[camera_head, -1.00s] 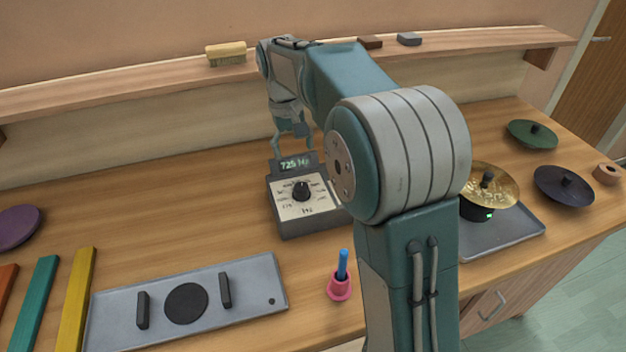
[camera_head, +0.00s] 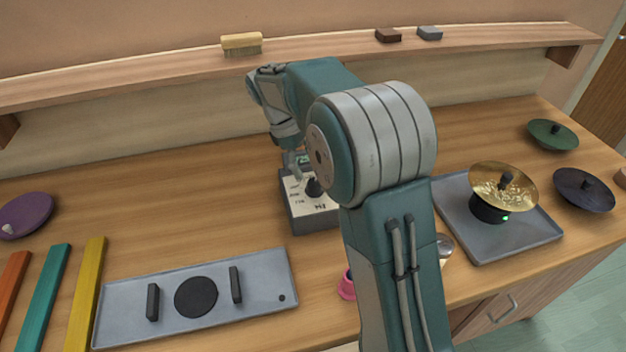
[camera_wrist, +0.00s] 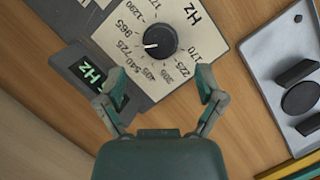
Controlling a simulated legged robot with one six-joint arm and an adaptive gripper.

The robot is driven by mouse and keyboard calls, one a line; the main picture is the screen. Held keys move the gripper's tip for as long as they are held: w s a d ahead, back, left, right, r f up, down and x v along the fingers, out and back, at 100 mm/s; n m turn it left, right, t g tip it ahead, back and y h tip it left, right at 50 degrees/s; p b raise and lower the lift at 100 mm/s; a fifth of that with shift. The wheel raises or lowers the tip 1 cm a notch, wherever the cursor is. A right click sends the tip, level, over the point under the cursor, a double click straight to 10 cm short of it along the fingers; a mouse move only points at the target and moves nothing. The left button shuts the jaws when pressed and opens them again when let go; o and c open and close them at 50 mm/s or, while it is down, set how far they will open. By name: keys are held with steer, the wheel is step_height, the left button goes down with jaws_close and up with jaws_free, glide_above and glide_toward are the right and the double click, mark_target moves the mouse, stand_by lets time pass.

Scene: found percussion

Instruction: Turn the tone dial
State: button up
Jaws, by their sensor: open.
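The tone dial (camera_wrist: 160,40) is a round black knob with a white pointer mark. It sits on a pale printed face with numbers and "Hz" on a grey box (camera_head: 297,219). In the head view the dial (camera_head: 315,188) is partly hidden by my arm. A small display (camera_wrist: 90,72) with green "Hz" is on the box beside the face. My gripper (camera_wrist: 163,75) is open, its fingertips apart just short of the knob in the wrist view, not around it. In the head view my gripper (camera_head: 297,165) is over the box, and it covers much of the display.
A grey tray (camera_head: 262,268) with two black handles and a black disc lies front left. A pink holder (camera_head: 347,286) is partly behind my arm. A gold cymbal (camera_head: 490,180) stands over a tray at right. A shelf (camera_head: 160,68) runs along the back.

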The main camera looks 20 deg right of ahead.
steer(key=x, duration=0.5)
steer(key=shift+c, duration=0.4)
steer(key=shift+f, duration=0.1)
steer(key=c, duration=1.1)
